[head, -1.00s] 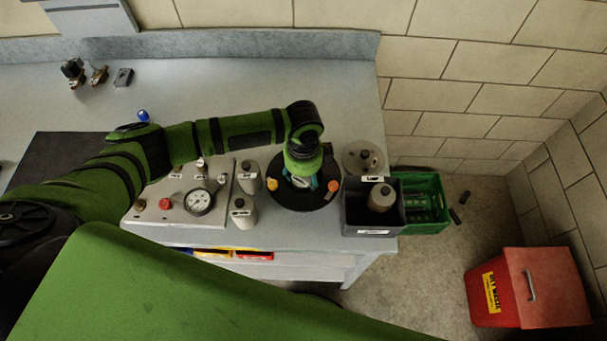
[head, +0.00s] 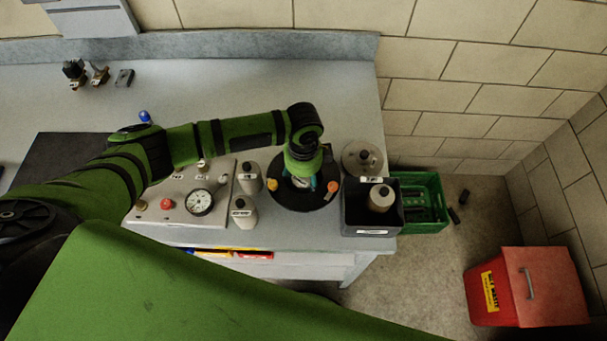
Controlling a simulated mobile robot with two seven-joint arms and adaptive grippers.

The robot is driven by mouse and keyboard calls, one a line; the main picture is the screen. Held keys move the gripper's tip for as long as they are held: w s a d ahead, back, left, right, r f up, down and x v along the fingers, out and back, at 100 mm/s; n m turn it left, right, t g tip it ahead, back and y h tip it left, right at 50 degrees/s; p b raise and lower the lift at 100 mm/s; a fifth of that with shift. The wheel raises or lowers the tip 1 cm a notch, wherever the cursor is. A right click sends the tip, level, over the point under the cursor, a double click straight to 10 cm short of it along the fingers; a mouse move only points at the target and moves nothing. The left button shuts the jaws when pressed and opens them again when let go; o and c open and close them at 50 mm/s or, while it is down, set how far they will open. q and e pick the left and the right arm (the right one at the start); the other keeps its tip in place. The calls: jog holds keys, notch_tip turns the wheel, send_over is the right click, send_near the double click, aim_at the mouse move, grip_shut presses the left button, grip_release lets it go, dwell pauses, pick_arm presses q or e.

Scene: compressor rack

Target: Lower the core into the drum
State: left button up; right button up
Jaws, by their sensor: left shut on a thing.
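The drum (head: 289,203) is a round black body on the bench, with orange knobs on its left and right rim. My left gripper (head: 303,183) points straight down over the middle of it, with teal fingers. It is shut on the core, of which only a small pale part (head: 301,183) shows between the fingers. The gripper and wrist hide the rest of the core and the drum's opening, so I cannot tell how deep the core sits. My right gripper is not in view.
Left are two pale bottles (head: 244,213) and a gauge panel (head: 160,214). A red waste bin (head: 535,288) stands on the floor.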

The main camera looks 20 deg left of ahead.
pick_arm(q)
jog(key=shift+p, duration=0.3)
jog(key=shift+r+p, duration=0.25)
jog(key=shift+p, duration=0.05)
jog(key=shift+f, duration=0.1)
jog(key=shift+f, duration=0.3)
jog(key=shift+r, duration=0.15)
jog(key=shift+r+p, duration=0.25)
jog(key=shift+p, duration=0.1)
jog(key=shift+f, duration=0.15)
dwell(0.4)
